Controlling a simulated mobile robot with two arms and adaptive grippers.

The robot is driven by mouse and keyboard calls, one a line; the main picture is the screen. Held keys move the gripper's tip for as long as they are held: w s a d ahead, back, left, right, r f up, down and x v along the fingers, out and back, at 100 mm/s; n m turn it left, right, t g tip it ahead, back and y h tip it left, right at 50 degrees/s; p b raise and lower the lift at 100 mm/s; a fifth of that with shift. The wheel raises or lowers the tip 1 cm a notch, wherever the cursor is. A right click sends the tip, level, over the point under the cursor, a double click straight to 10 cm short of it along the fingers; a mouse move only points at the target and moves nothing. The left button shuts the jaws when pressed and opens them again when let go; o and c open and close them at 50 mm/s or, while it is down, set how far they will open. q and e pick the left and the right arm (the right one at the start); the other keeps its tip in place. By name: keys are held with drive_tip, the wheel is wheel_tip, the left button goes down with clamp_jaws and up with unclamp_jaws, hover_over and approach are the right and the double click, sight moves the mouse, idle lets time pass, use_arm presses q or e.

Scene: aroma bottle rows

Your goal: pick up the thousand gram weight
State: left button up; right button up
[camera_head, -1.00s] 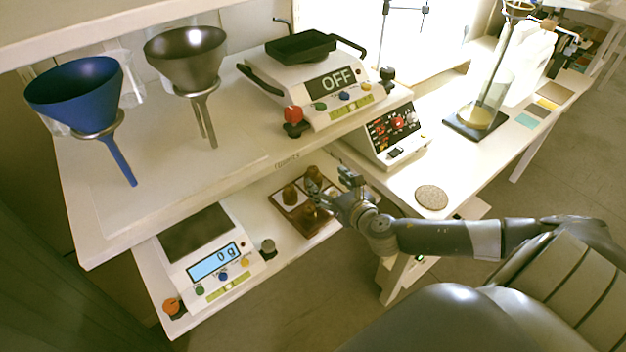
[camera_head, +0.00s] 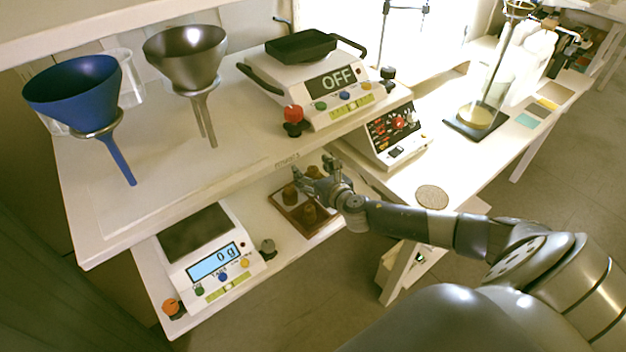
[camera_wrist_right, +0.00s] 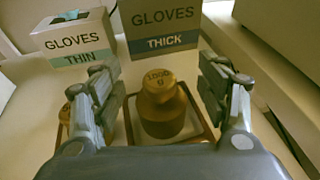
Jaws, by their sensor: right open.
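The thousand gram weight (camera_wrist_right: 162,105) is a brass-coloured knobbed cylinder marked 1000 G, upright in a wooden tray (camera_wrist_right: 204,132) in the right wrist view. My right gripper (camera_wrist_right: 158,90) is open, with one finger on each side of the weight and gaps between. In the head view the right gripper (camera_head: 315,172) is over the back of the tray (camera_head: 322,231) on the lower shelf and largely hides the weight there. Other brass weights (camera_head: 309,214) stand in the tray. My left gripper is not in view.
In the wrist view, a thin gloves box (camera_wrist_right: 78,42) and a thick gloves box (camera_wrist_right: 160,30) stand behind the tray. A scale reading 0 g (camera_head: 214,262) is left of the tray. The upper shelf (camera_head: 240,160) overhangs the lower shelf (camera_head: 262,210).

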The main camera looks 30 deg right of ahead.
sight(313, 168)
drive_tip(key=shift+c, duration=0.5)
clamp_jaws()
drive_tip(key=shift+w+r, duration=0.1)
drive_tip(key=shift+r, duration=0.05)
drive_tip(key=shift+r, duration=0.1)
drive_tip(key=shift+r, duration=0.5)
wheel_tip(313, 168, up, 6)
drive_tip(key=shift+p, duration=0.95)
drive_tip(key=s+a+b, duration=0.1)
drive_tip(key=s+a, duration=0.1)
drive_tip(key=s, duration=1.6)
